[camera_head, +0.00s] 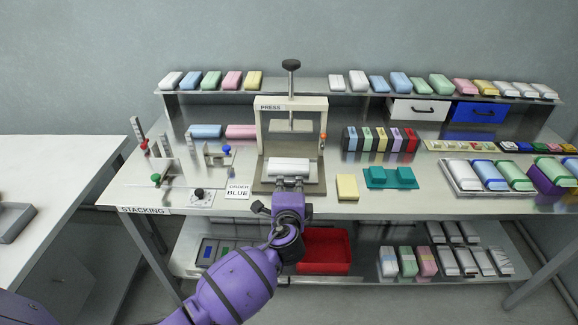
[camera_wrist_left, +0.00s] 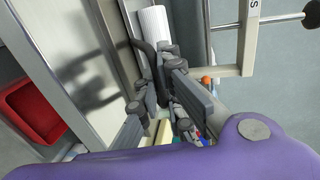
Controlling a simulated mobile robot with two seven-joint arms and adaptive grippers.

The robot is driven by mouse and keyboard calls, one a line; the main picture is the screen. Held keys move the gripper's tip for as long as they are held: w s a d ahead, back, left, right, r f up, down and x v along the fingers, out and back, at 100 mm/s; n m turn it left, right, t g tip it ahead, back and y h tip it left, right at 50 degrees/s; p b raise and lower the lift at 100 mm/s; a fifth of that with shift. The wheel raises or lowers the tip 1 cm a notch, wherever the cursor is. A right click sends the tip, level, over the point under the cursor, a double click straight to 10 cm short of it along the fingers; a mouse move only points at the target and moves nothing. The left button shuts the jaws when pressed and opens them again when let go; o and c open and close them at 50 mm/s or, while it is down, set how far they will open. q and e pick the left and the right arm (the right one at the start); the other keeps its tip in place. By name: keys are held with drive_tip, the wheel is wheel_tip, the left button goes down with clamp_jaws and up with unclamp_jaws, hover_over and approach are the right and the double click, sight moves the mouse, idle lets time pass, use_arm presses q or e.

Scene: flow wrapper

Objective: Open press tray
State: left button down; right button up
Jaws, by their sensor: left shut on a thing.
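The press (camera_head: 291,106) is a cream frame with a dark knob on top, standing in the middle of the bench. Its press tray (camera_head: 261,186) is a grey-brown plate at the base, with a white block (camera_head: 289,164) lying on it. The white block also shows in the left wrist view (camera_wrist_left: 150,22). My left gripper (camera_head: 289,184) is at the tray's front edge, shut on the tray's dark handle (camera_wrist_left: 142,46). The fingers hide most of the handle. My right gripper is not in view.
A yellow block (camera_head: 347,187) and a teal fixture (camera_head: 390,178) stand right of the press. An "ORDER BLUE" card (camera_head: 238,191) lies to the left. A red bin (camera_head: 324,250) sits on the lower shelf. Colored blocks line the shelf behind.

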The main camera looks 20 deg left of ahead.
use_arm(q)
drive_tip(key=shift+v, duration=0.9)
drive_tip(key=shift+s+d+f, duration=0.1)
drive_tip(key=shift+s+f, duration=0.05)
drive_tip(key=shift+s, duration=0.2)
drive_tip(key=shift+s+f, duration=0.1)
drive_tip(key=shift+s, duration=0.05)
drive_tip(key=c, duration=1.9)
unclamp_jaws()
drive_tip(key=shift+s+d, duration=0.15)
drive_tip(key=shift+s, duration=0.2)
drive_tip(key=v, duration=1.1)
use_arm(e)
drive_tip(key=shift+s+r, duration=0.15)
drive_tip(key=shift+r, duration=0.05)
